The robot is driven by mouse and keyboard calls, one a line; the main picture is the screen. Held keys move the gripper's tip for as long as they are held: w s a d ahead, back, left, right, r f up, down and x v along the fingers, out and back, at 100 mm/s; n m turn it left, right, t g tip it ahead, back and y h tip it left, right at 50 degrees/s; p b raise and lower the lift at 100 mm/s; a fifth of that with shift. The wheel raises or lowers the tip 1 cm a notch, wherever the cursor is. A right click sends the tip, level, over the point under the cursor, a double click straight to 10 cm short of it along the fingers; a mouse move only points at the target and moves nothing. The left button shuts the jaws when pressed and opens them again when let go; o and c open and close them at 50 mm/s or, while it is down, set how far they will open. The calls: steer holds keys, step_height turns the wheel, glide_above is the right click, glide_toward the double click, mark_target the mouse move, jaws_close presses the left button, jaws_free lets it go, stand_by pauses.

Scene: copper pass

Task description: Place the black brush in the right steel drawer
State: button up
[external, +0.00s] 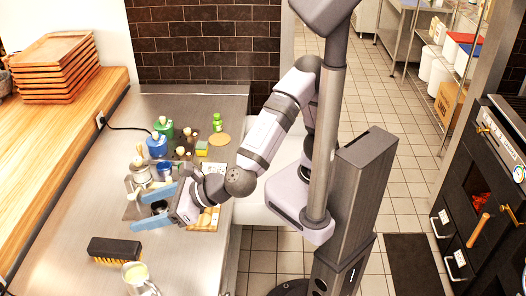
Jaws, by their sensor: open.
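The black brush (115,250) lies on the steel counter at the lower left, with its tan bristles showing along its front side. My gripper (138,208) is above the counter, behind and a little right of the brush. Its two blue fingers are spread apart and do not touch the brush. Small drawers with handles (449,240) show in the dark unit at the far right, across the aisle. I cannot tell whether these are the steel drawers. What stands directly under my gripper is partly hidden.
Blue (157,146) and green (163,127) containers and small bottles crowd the counter behind my gripper. Stacked brown trays (55,68) sit on the wooden ledge. The counter left of the brush is fairly clear.

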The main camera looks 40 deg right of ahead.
steer(key=s+a+f+m+g+h+p, duration=0.1)
steer(key=s+f+m+g, duration=0.5)
steer(key=s, duration=0.5)
steer(key=s+a+r+m+g+y+p, duration=0.2)
steer(key=s+a+r+m+g+y, duration=0.25)
steer(key=a+r+m, duration=0.35)
steer(key=w+a+r+m+t+y, duration=0.1)
steer(key=w+a+r+m+t, duration=0.15)
steer(key=w+m+t, duration=0.5)
steer(key=m+t+h+p, duration=0.25)
steer(key=m+h, duration=0.25)
steer(key=m, duration=1)
glide_above(115, 245)
steer(key=s+d+b, duration=0.1)
steer(key=s+d, duration=0.3)
step_height(115, 245, down, 3)
steer(key=shift+n+t+y, duration=0.25)
step_height(115, 245, down, 13)
steer(key=shift+r, duration=0.15)
steer(key=shift+f, duration=0.4)
steer(key=shift+p+x, duration=1.35)
steer(key=shift+x, duration=2.3)
steer(key=shift+s+f, duration=0.1)
steer(key=shift+f, duration=0.1)
